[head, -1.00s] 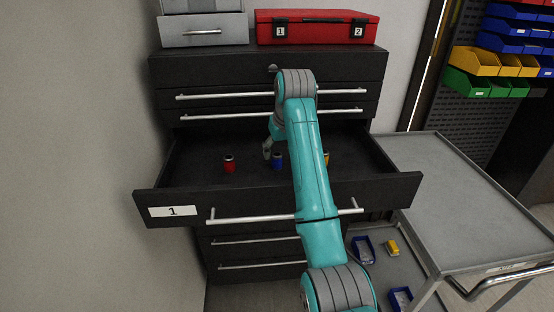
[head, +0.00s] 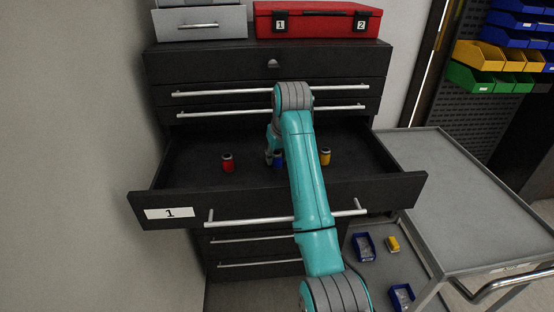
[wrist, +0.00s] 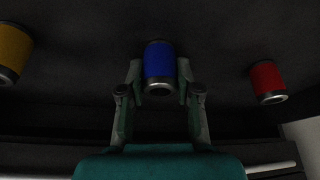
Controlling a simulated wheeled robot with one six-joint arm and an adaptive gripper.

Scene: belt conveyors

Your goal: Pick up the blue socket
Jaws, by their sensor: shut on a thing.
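The blue socket (wrist: 159,62) is a short blue cylinder with metal ends. In the wrist view it sits between the two fingers of my gripper (wrist: 159,80), which is shut on it. In the head view the blue socket (head: 278,159) stands in the open drawer (head: 200,182), partly hidden by my arm. My gripper (head: 272,158) is low in the drawer beside it, mostly hidden behind the arm. I cannot tell whether the socket is clear of the drawer floor.
A red socket (head: 228,163) stands to the left and a yellow socket (head: 325,157) to the right in the drawer. The drawer front is labelled 1. A red case (head: 318,22) lies on the cabinet. A grey cart (head: 455,190) stands at the right.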

